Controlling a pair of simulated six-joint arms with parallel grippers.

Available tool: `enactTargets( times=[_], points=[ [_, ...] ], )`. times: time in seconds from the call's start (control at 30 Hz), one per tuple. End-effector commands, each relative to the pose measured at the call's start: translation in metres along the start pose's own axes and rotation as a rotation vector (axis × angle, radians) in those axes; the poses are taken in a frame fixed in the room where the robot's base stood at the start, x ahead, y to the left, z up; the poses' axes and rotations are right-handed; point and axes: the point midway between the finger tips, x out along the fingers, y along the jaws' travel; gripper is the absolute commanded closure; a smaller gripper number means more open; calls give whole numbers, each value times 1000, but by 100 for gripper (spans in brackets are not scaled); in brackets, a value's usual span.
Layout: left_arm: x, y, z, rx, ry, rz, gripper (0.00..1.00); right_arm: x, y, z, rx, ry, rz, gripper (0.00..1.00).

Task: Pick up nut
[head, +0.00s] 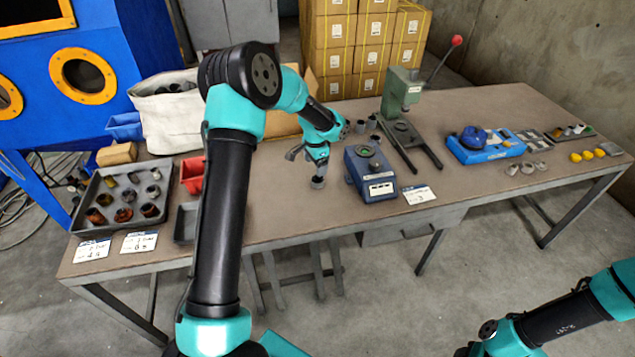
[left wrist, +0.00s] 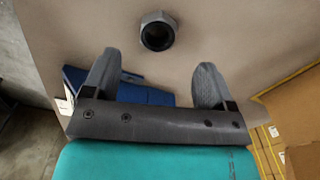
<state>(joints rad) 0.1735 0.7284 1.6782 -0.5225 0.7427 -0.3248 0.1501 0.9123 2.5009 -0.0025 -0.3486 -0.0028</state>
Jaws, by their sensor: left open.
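A dark grey hex nut (left wrist: 158,31) with a round hole lies on the brown table in the left wrist view, beyond the fingertips and roughly centred between them. In the head view, a small grey piece (head: 317,183) just below my left gripper (head: 307,158) looks like this nut, though the gripper partly crowds it. My left gripper also shows in the left wrist view (left wrist: 158,62), its two grey fingers wide apart with nothing between them. My right arm is at the lower right of the head view; its gripper does not show.
A blue box device (head: 369,177) stands just right of the left gripper, with a green press (head: 401,95) behind it. Left are a red bin (head: 192,175) and a grey tray (head: 108,205) of several cylinders. Cardboard boxes (head: 367,45) are stacked behind the table.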

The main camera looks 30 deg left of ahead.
Motion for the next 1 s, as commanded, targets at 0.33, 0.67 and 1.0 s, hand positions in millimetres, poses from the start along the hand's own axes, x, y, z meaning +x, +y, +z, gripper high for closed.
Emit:
enactTargets(
  times=[0.33, 0.67, 1.0],
  points=[
    [24, 0, 0, 0, 0, 0, 21, 0, 0, 0, 0, 0, 0, 57],
    [31, 0, 0, 0, -1, 0, 21, 0, 0, 0, 0, 0, 0, 57],
    [72, 2, -2, 1, -1, 1, 21, 0, 0, 0, 0, 0, 0, 57]
  ],
)
